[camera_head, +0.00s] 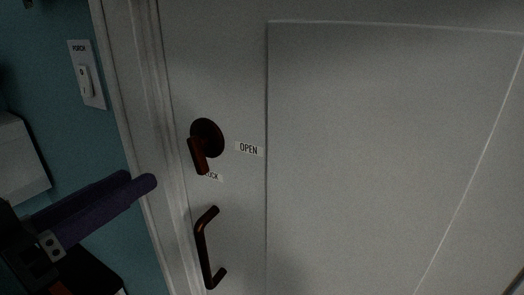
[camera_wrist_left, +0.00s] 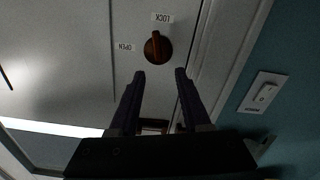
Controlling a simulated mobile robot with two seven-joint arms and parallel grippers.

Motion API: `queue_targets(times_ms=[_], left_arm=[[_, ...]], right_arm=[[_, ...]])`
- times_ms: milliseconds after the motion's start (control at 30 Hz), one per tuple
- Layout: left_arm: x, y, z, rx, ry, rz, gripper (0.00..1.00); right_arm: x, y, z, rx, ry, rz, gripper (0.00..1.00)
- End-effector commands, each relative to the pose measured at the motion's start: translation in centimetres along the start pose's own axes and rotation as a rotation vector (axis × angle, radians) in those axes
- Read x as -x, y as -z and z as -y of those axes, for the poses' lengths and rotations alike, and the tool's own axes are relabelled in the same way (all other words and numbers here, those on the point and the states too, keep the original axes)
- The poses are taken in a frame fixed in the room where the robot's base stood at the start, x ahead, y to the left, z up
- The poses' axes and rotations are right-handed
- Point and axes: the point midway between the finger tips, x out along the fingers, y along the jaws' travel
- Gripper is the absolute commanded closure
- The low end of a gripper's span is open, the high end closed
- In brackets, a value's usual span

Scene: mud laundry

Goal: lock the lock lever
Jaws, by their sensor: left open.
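The lock lever (camera_head: 197,153) is reddish brown on a round plate on the white door. In the head view it points down and its end covers part of the LOCK label (camera_head: 214,177). The OPEN label (camera_head: 249,149) is to its right. In the left wrist view, which is upside down, the lever (camera_wrist_left: 156,45) points up toward the LOCK label (camera_wrist_left: 162,17). My left gripper (camera_head: 134,180) has dark purple fingers, is open and empty, and is left of and below the lever. In the left wrist view the open fingertips (camera_wrist_left: 160,73) are apart from the lever. My right gripper is not in view.
A brown door handle (camera_head: 203,250) is below the lever. The door frame (camera_head: 140,100) runs along the left of the door. A PORCH switch (camera_head: 86,80) is on the teal wall. A white box-like object (camera_head: 20,160) is at the left edge. The door panel to the right is clear.

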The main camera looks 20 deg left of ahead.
Motion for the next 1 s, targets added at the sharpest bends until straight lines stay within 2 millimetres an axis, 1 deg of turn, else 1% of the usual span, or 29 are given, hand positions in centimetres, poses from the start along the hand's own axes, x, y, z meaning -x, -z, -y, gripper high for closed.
queue_targets(times_ms=[167, 400, 500, 600, 767, 1000], left_arm=[[-2.2, 0.5, -0.1, -0.001, -0.003, -0.007, 0.53], [-6.5, 0.4, -0.1, 0.0, -0.003, -0.006, 0.53], [-7.9, 0.3, -0.1, -0.001, -0.002, -0.003, 0.53], [-8.9, 0.3, -0.1, -0.002, -0.002, -0.003, 0.53], [-9.6, 0.2, -0.1, -0.001, -0.001, -0.001, 0.53], [-9.7, 0.2, -0.1, -0.001, -0.001, 0.0, 0.53]], right_arm=[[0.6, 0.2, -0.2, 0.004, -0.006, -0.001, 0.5], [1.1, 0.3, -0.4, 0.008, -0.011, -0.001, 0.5], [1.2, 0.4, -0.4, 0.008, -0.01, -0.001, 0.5], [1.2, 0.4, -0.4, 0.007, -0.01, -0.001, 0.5], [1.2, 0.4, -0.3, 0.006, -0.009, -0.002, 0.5], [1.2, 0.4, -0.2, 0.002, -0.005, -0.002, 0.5]])
